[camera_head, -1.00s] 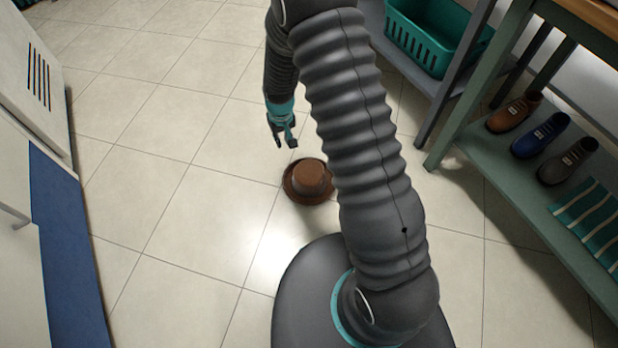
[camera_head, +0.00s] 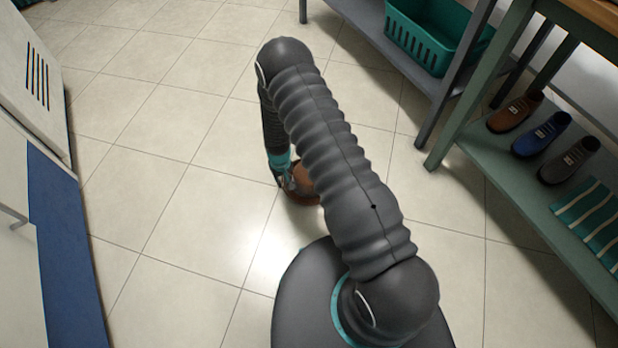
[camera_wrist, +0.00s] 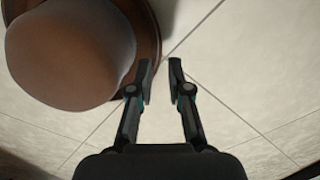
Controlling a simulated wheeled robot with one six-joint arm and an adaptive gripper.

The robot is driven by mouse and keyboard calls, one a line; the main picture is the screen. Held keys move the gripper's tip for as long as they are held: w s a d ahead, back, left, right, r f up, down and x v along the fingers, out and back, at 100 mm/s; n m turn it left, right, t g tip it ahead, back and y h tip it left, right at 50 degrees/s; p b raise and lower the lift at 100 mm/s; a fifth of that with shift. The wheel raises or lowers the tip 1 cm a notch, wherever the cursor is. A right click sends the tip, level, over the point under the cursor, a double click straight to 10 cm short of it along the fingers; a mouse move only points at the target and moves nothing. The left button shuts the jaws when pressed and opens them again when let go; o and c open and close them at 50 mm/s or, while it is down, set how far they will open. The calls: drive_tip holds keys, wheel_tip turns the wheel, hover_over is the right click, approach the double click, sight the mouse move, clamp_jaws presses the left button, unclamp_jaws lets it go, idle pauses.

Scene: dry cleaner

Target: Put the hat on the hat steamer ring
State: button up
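The brown hat (camera_head: 301,188) lies on the tiled floor in the head view, brim down, partly hidden behind my arm. In the wrist view the hat (camera_wrist: 68,52) fills the upper left, its rounded crown facing the camera and a darker brim at the right. My gripper (camera_wrist: 160,72) is open and empty, with its fingertips just right of the hat's brim and a gap between them. In the head view my gripper (camera_head: 287,182) is at the hat's left side, largely hidden. Whether a finger touches the brim I cannot tell. The hat steamer ring is not seen.
A green shelf (camera_head: 497,165) with several shoes and a striped cloth stands at the right. A teal basket (camera_head: 427,38) sits on a low rack at the upper right. A white and blue cabinet (camera_head: 62,225) stands at the left. The floor between is clear.

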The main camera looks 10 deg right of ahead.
sight(285, 190)
drive_tip(key=shift+s+d+f, duration=0.1)
drive_tip(key=shift+f, duration=1.45)
drive_tip(key=shift+s+f, duration=0.1)
drive_tip(key=shift+f, duration=1.45)
clamp_jaws()
